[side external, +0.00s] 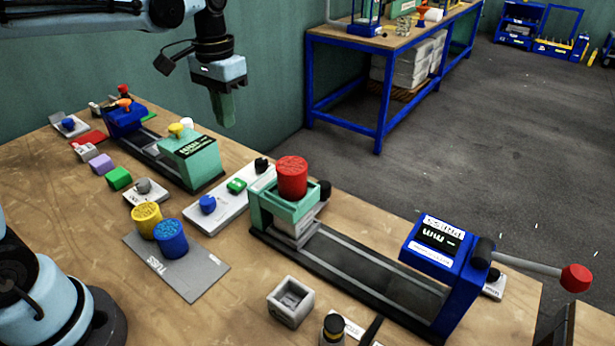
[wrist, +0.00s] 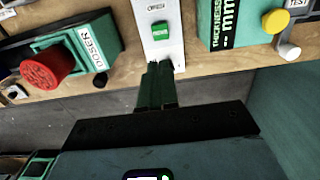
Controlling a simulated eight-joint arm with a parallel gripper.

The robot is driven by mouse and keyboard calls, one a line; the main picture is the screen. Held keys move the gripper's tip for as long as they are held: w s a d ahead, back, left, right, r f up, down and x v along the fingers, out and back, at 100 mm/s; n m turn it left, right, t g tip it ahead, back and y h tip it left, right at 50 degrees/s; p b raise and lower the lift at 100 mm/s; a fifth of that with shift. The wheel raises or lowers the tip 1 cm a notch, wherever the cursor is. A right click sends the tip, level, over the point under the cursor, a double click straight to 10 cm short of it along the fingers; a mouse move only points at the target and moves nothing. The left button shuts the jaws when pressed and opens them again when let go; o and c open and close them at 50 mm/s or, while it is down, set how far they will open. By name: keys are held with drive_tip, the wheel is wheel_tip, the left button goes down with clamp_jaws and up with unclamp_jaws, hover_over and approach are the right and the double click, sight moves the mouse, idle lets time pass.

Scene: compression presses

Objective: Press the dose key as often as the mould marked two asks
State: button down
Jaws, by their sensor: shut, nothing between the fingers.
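My gripper (side external: 225,108) is shut and empty, its green fingers pointing down, high above the far side of the table. In the wrist view its fingertips (wrist: 157,72) appear just below the end of a white panel holding a green key (wrist: 161,31). This panel also shows in the side view, with the green key (side external: 236,186) and a blue knob (side external: 207,204). The green housing labelled DOSER (wrist: 95,48) carries a red cap (wrist: 46,70); the red cap (side external: 292,177) stands on it in the side view. A grey square mould (side external: 290,302) lies in front. I cannot read a mark two.
A blue press head (side external: 440,250) with a red-balled lever stands right. A green thickness gauge (side external: 190,155) stands left. Yellow (side external: 146,219) and blue (side external: 171,238) cylinders stand on a grey mat (side external: 196,275). Air around my gripper is clear.

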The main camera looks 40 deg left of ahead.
sight(237, 183)
wheel_tip(237, 183, down, 14)
idle(0.8)
drive_tip(key=shift+f, duration=0.15)
drive_tip(key=shift+f, duration=0.9)
wheel_tip(237, 183, up, 14)
drive_tip(key=shift+r, duration=0.2)
idle(2.6)
